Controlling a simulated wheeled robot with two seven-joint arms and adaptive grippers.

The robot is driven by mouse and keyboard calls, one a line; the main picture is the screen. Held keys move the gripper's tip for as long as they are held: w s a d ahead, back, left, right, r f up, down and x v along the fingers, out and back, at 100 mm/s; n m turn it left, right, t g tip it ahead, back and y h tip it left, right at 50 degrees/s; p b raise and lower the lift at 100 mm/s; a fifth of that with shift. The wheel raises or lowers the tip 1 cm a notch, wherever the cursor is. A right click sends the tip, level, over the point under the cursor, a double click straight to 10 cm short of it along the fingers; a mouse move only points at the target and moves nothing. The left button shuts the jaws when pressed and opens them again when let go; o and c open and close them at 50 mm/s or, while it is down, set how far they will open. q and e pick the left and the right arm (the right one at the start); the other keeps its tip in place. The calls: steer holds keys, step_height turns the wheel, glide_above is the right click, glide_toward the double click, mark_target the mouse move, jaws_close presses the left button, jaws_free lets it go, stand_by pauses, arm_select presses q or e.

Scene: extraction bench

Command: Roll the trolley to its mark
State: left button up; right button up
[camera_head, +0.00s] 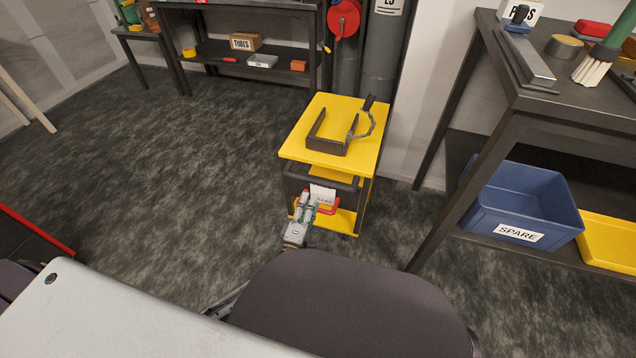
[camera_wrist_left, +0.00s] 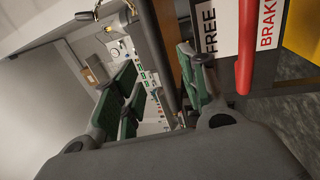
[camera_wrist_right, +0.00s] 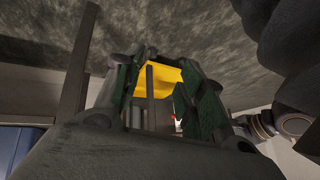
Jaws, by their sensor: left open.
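The yellow trolley (camera_head: 363,158) stands upright on the dark floor, with a dark push handle (camera_head: 343,184) on its near side. A dark open bracket (camera_head: 327,146) sits on its top. Below the handle is a white label plate (camera_head: 323,194) with a red lever; the left wrist view shows the plate (camera_wrist_left: 225,28) reading FREE and BRAKE, and the red lever (camera_wrist_left: 246,50). My left gripper (camera_head: 307,200) is open beside the plate, with no visible hold on the handle or lever. My right gripper (camera_wrist_right: 160,75) is open and empty, with yellow visible beyond its fingers. No floor mark is visible.
A dark bench (camera_head: 540,101) with a blue SPARE bin (camera_head: 528,203) and a yellow bin (camera_head: 612,242) on its lower shelf stands at right. A shelf unit (camera_head: 215,55) and grey cylinders (camera_head: 382,55) stand behind. Open floor (camera_head: 150,160) lies left of the trolley.

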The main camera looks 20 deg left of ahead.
mark_target(318, 181)
arm_select(q)
steer(key=shift+w+d+r+b, duration=0.1)
steer(key=shift+w+r+b, duration=0.25)
steer(key=shift+w, duration=1.15)
steer(key=shift+w+d+r+b, duration=0.1)
steer(key=shift+w+r+b, duration=0.2)
steer(key=shift+w, duration=1.2)
steer(key=shift+w+r+b, duration=0.25)
steer(key=shift+w+b, duration=0.15)
steer(key=shift+w, duration=1.1)
arm_select(e)
steer(key=shift+t, duration=0.3)
steer(key=f, duration=0.4)
steer(key=shift+s+a+f, duration=0.15)
steer(key=shift+s+a, duration=0.05)
steer(key=shift+a, duration=0.05)
arm_select(q)
steer(key=shift+c, duration=0.3)
arm_select(e)
steer(key=shift+w, duration=0.1)
arm_select(q)
jaws_close()
arm_select(e)
steer(key=shift+w+a+r, duration=0.1)
steer(key=shift+w+r, duration=0.15)
